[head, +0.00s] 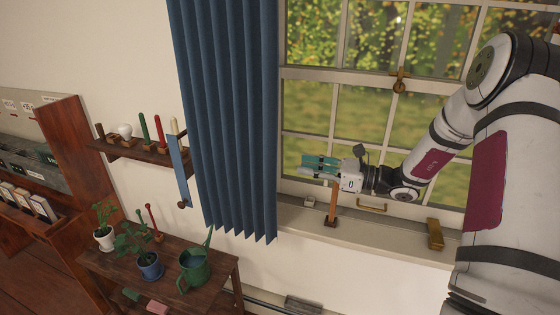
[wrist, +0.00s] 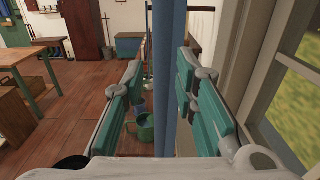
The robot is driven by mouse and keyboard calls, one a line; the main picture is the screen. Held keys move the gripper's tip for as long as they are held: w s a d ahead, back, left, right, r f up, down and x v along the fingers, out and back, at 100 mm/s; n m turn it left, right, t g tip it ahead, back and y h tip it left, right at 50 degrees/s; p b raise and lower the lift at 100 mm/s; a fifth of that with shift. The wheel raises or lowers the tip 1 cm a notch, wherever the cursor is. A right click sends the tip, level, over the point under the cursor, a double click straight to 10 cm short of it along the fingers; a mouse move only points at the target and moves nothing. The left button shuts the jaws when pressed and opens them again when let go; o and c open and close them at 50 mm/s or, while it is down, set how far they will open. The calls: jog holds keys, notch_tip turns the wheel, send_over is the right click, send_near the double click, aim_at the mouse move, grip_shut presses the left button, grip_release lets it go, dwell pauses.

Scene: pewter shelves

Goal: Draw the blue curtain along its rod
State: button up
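The blue curtain (head: 228,110) hangs in folds left of the window and covers its left edge; its rod is out of view above. My gripper (head: 308,165) is in front of the window, just right of the curtain's free edge, with its fingers pointing left at it. A small gap shows between fingertips and cloth. In the wrist view the curtain (wrist: 170,70) is seen edge-on as a narrow upright blue strip, lined up between the teal fingers of my gripper (wrist: 160,85). The fingers are apart and nothing is clamped.
The window sill (head: 385,240) holds an orange-brown upright piece (head: 333,204) just below my gripper and a brass block (head: 435,233). A window latch (head: 399,82) is above. A plant table (head: 160,275) and a small wall shelf (head: 135,150) stand left of the curtain.

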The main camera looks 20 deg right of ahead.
jog(key=x, duration=0.8)
jog(key=shift+a+p, duration=0.2)
jog(key=shift+p, duration=0.25)
jog(key=shift+w, duration=0.15)
grip_shut()
